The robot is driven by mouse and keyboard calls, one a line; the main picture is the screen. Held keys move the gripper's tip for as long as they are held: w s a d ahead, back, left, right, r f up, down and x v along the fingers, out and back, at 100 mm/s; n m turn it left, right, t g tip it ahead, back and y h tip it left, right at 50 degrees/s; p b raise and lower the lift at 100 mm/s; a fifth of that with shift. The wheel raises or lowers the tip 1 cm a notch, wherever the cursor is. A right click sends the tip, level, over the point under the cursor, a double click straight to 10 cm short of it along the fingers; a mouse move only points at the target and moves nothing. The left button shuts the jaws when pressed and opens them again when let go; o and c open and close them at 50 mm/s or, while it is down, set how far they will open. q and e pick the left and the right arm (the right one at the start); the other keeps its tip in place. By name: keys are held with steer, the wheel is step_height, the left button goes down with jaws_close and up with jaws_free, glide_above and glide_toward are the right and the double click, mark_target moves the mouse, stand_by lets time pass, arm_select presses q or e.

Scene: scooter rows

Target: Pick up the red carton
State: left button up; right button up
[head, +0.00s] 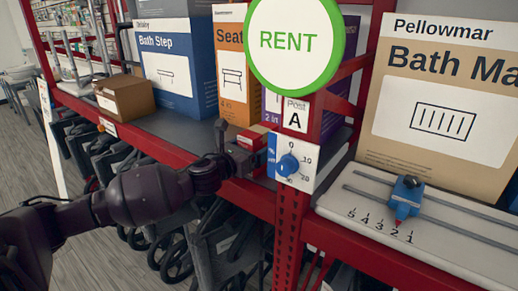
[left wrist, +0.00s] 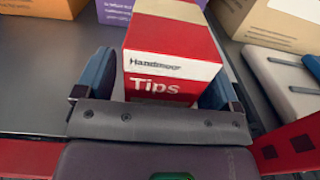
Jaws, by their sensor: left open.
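The fingers are open, one on each side, with a gap at the left finger; contact at the right finger is unclear. In the head view the red carton (head: 252,136) sits on the shelf, partly hidden by my left gripper (head: 246,157) in front of it. My right gripper is not in view.
A red post with a dial panel (head: 296,163) and a round RENT sign (head: 294,42) stands just right of the carton. A Bath Step box (head: 178,72), a Seat box (head: 232,75) and a small brown box (head: 124,97) share the shelf. A Bath Mat box (head: 440,95) stands right.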

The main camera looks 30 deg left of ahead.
arm_select(q)
steer(key=c, duration=1.1)
